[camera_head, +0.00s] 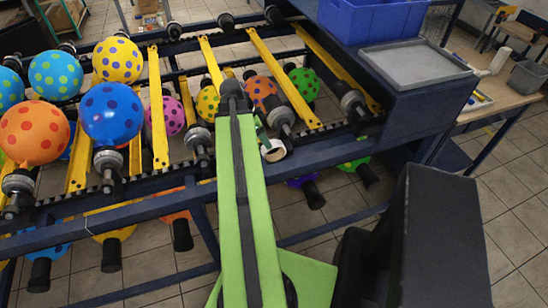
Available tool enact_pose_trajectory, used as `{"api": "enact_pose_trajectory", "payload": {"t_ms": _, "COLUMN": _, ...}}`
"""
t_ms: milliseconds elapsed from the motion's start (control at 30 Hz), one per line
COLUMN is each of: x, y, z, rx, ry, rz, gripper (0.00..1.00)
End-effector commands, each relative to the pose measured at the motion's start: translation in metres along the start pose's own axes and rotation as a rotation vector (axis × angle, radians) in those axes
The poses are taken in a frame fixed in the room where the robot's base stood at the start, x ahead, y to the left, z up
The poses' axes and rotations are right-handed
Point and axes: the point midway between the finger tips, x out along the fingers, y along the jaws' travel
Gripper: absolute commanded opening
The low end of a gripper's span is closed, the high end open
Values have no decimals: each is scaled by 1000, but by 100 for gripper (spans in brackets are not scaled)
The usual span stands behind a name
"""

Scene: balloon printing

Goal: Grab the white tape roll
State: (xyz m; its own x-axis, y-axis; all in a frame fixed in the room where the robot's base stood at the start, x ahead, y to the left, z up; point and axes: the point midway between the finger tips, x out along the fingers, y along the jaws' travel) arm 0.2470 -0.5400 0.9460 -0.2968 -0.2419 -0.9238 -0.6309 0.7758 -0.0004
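A small white, roll-like cylinder (500,60) stands on the wooden table at the far right; I cannot tell for sure that it is the tape roll. My green arm rises from the bottom centre in front of the balloon rack. A small pale piece with a dark part (272,150) shows just right of the arm; I cannot tell whether it belongs to my gripper or is a separate thing. My gripper's fingers are not clearly visible, mostly hidden behind the arm. The white cylinder is far to the right of the arm.
The balloon rack (140,183) with yellow bars and several dotted balloons fills the left and middle. A blue crate (372,25) and grey tray (414,62) sit on the machine's right end. The wooden table (510,98) holds a grey bin (528,78). Tiled floor is clear at right.

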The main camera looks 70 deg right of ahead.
Motion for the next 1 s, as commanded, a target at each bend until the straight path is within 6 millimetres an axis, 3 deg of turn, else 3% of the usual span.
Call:
{"api": "enact_pose_trajectory", "payload": {"t_ms": 33, "x": 22, "y": 0, "z": 4, "rx": 1, "ry": 0, "rz": 0, "gripper": 62}}
{"api": "enact_pose_trajectory", "payload": {"t_ms": 100, "x": 36, "y": 0, "z": 4, "rx": 1, "ry": 0, "rz": 0, "gripper": 62}}
{"api": "enact_pose_trajectory", "payload": {"t_ms": 433, "x": 50, "y": 0, "z": 2, "rx": -1, "ry": 0, "rz": 0, "gripper": 62}}
{"api": "enact_pose_trajectory", "payload": {"t_ms": 700, "x": 95, "y": 0, "z": 6, "rx": 0, "ry": 0, "rz": 0, "gripper": 62}}
{"api": "enact_pose_trajectory", "payload": {"t_ms": 967, "x": 95, "y": 0, "z": 4, "rx": -2, "ry": 0, "rz": -1, "gripper": 62}}
{"api": "enact_pose_trajectory", "payload": {"t_ms": 1000, "x": 94, "y": 0, "z": 4, "rx": -2, "ry": 0, "rz": -1, "gripper": 58}}
